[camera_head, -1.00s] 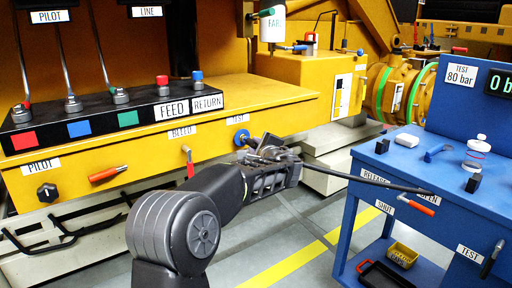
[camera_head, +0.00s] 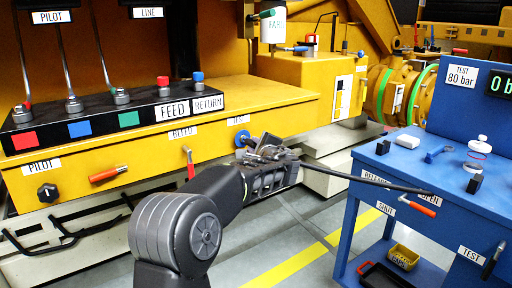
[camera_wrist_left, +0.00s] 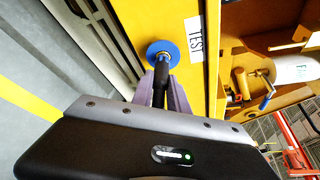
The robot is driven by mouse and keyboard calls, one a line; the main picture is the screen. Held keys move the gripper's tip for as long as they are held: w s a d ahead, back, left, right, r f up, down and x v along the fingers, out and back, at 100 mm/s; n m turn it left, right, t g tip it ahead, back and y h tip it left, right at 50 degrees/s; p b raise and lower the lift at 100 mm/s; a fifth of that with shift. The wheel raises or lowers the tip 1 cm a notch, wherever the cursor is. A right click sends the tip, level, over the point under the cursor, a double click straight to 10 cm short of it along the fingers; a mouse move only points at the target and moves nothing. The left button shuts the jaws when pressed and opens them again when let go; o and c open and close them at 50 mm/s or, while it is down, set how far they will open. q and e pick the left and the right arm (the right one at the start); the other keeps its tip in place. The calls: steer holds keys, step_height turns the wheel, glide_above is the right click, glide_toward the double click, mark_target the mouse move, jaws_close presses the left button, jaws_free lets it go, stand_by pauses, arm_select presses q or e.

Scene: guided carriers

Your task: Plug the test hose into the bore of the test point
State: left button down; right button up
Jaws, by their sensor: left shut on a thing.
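The test point is a blue ring with a bore (camera_head: 241,137) on the front of the yellow machine, under the TEST label. It also shows in the left wrist view (camera_wrist_left: 165,53). My left gripper (camera_head: 262,146) is shut on the black end of the test hose (camera_wrist_left: 160,82) and points it at the ring. The hose tip is at the middle of the ring; I cannot tell how far it is in the bore. The hose (camera_head: 350,176) runs right towards the blue bench. My right gripper is not in view.
The blue bench (camera_head: 360,205) stands at the right, with a white block (camera_head: 407,141), a blue handle (camera_head: 437,153) and a clear bottle (camera_head: 477,150) on top. A red-handled lever (camera_head: 188,160) hangs left of the test point. Floor shows between machine and bench.

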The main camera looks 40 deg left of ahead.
arm_select(q)
steer(key=c, duration=1.2)
jaws_free()
steer(key=shift+a, duration=0.1)
steer(key=v, duration=0.7)
steer(key=shift+s+d, duration=0.15)
steer(key=shift+d, duration=0.2)
